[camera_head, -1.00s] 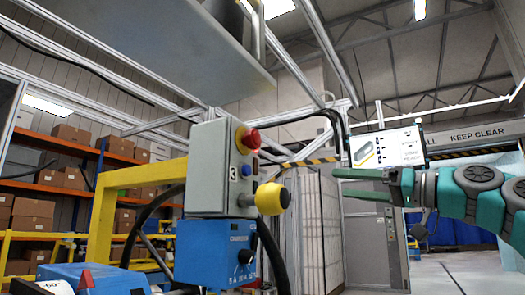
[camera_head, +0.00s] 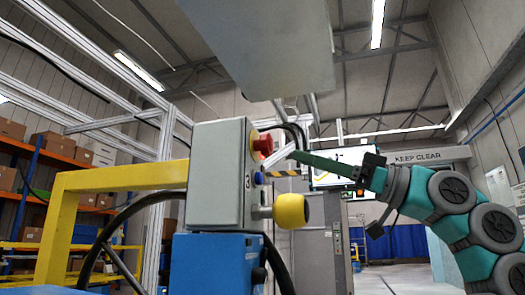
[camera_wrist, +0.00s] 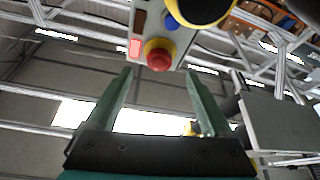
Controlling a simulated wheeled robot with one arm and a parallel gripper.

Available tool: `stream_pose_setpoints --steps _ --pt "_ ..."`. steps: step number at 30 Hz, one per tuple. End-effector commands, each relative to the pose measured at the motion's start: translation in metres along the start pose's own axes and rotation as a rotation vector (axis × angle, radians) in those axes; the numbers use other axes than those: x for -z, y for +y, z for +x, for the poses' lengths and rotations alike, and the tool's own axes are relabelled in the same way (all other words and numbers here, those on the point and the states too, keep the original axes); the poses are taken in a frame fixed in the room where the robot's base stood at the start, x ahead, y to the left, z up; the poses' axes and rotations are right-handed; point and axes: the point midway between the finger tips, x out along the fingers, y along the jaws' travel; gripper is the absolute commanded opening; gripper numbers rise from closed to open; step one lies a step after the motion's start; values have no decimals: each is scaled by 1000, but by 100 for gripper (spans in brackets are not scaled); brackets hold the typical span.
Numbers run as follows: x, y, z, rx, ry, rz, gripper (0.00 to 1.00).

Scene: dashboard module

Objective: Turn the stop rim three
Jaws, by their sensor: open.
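The grey control box marked 3 (camera_head: 216,175) stands upright on a blue unit. Its red stop button (camera_head: 263,143) sticks out to the right near the top, with a yellow collar behind it. In the wrist view the red stop (camera_wrist: 159,58) faces me, between and just beyond the fingertips, with the yellow collar (camera_wrist: 148,46) around it. My gripper (camera_head: 294,156) is to the right of the stop, pointing left at it, a short gap away. In the wrist view my gripper (camera_wrist: 158,72) is open, its two green fingers apart and empty.
A blue button (camera_head: 259,178) and a large yellow knob (camera_head: 291,210) sit below the stop on the same face. A grey panel (camera_head: 265,50) hangs overhead. A yellow frame (camera_head: 110,178) and black cables stand left of the box.

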Motion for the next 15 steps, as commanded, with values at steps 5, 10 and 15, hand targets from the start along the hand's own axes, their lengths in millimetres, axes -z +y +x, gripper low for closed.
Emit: stream_pose_setpoints --steps 5,10,15 --pt "1 1 28 -1 0 3 85" --pt "1 1 52 0 -2 3 85" --pt "1 1 66 -1 2 3 85"
